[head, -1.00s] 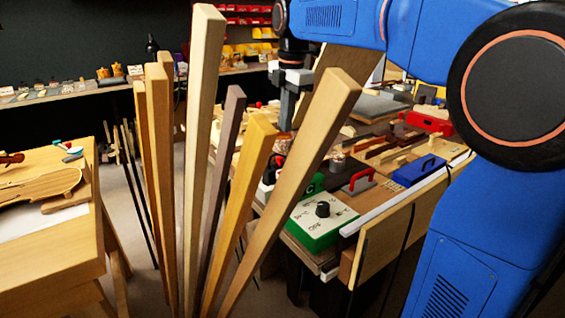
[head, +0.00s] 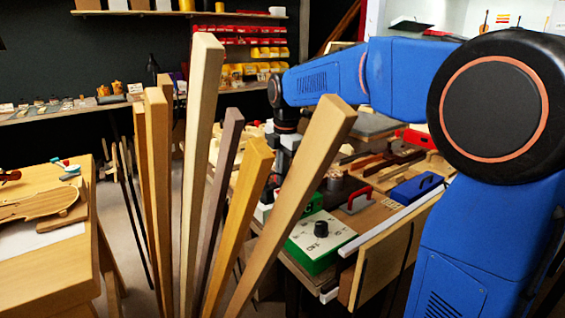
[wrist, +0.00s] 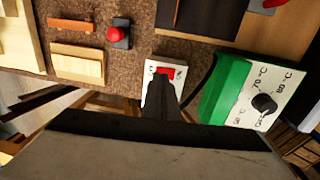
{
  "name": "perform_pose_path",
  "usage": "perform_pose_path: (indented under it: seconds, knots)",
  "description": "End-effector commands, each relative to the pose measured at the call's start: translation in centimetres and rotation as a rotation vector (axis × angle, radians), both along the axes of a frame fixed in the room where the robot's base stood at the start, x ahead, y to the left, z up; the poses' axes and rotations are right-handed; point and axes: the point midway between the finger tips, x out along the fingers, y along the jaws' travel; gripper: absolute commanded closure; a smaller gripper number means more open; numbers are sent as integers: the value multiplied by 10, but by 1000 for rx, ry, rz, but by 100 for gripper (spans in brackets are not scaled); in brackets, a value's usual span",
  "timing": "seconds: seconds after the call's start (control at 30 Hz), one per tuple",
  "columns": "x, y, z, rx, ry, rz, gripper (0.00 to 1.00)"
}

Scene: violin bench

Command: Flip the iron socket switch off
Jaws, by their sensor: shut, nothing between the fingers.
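In the wrist view a white switch plate (wrist: 150,72) with a red rocker (wrist: 165,71) sits at the edge of the brown bench top. It looks like the iron socket switch; the rocker's position cannot be told. My gripper (wrist: 160,86) is shut and empty, its dark fingertips right at the rocker and covering its lower part. Whether they touch it I cannot tell. In the head view my wrist reaches down behind the wooden strips, which hide the fingertips and the switch.
A green box with a white dial face (wrist: 264,95) stands just right of the switch; it also shows in the head view (head: 320,240). A red button (wrist: 117,34) and wood blocks (wrist: 77,64) lie to the left. Tall wooden strips (head: 200,130) stand in front of the bench.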

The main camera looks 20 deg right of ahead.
Motion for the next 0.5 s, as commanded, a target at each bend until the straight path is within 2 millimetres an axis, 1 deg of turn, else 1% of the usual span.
perform_pose_path:
  seconds: [0.03,0.2,0.5]
  knots:
    - [1,0,-7,0,1,0,100]
    - [2,1,-20,0,1,0,100]
    - [3,1,-24,0,0,0,100]
